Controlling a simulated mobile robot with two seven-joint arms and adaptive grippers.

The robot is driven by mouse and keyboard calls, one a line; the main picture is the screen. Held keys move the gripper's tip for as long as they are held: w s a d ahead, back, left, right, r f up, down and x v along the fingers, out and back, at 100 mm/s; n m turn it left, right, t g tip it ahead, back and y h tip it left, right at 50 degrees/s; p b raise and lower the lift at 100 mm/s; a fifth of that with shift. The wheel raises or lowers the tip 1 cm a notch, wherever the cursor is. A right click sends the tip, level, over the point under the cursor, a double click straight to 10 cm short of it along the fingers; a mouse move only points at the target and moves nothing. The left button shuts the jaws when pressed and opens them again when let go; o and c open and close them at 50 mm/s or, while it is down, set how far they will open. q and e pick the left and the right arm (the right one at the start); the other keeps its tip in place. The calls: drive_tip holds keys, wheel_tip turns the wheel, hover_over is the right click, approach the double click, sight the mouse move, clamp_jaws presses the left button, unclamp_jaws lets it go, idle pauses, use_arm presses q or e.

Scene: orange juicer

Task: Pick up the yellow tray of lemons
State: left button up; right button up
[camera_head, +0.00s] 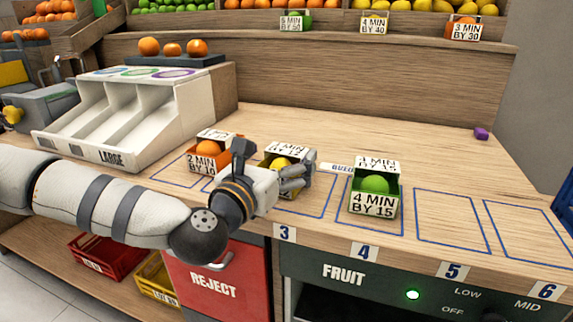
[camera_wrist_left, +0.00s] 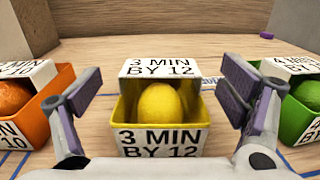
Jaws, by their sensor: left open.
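The yellow tray (camera_wrist_left: 121,108) holds a lemon (camera_wrist_left: 160,103) and carries white cards reading "3 MIN BY 12". It stands on the wooden counter, and in the head view the yellow tray (camera_head: 265,161) is partly hidden by my left gripper (camera_head: 297,174). In the left wrist view, the open fingers of my left gripper (camera_wrist_left: 161,92) are on either side of the tray. A gap shows between each finger and the tray walls. My right gripper is not in view.
An orange tray (camera_wrist_left: 39,123) stands close on the left and a green tray (camera_wrist_left: 306,115) on the right. A white sorting rack (camera_head: 130,115) stands at the left. Outlined spaces 5 and 6 on the counter (camera_head: 452,218) are empty. A purple block (camera_head: 482,133) lies far right.

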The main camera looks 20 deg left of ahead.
use_arm(q)
drive_tip(key=shift+w+d, duration=0.15)
drive_tip(key=shift+w, duration=0.75)
drive_tip(key=c, duration=1.4)
